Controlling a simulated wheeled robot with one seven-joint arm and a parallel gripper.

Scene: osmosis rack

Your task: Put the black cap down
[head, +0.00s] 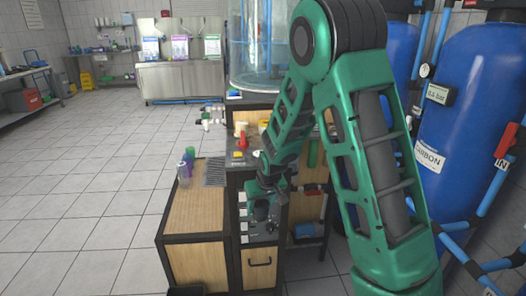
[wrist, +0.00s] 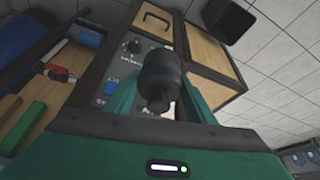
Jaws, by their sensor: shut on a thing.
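The black cap (wrist: 160,75) is a dark, stepped round piece between my fingers in the wrist view. My gripper (wrist: 158,98) is shut on it, with a green finger on each side. In the head view my gripper (head: 264,198) is low in front of the grey control panel (head: 262,228) of the wooden rack. I cannot make out the cap clearly there. The panel with its knobs also shows behind the cap in the wrist view (wrist: 128,62). The cap appears held in the air; I cannot tell whether it touches anything.
A low wooden cabinet top (head: 196,212) lies left of the panel, mostly bare, with small bottles (head: 185,172) at its back. A red-handled valve (head: 242,139) stands on the rack top. Blue tanks (head: 465,100) and pipes crowd the right. Open tiled floor (head: 90,210) lies left.

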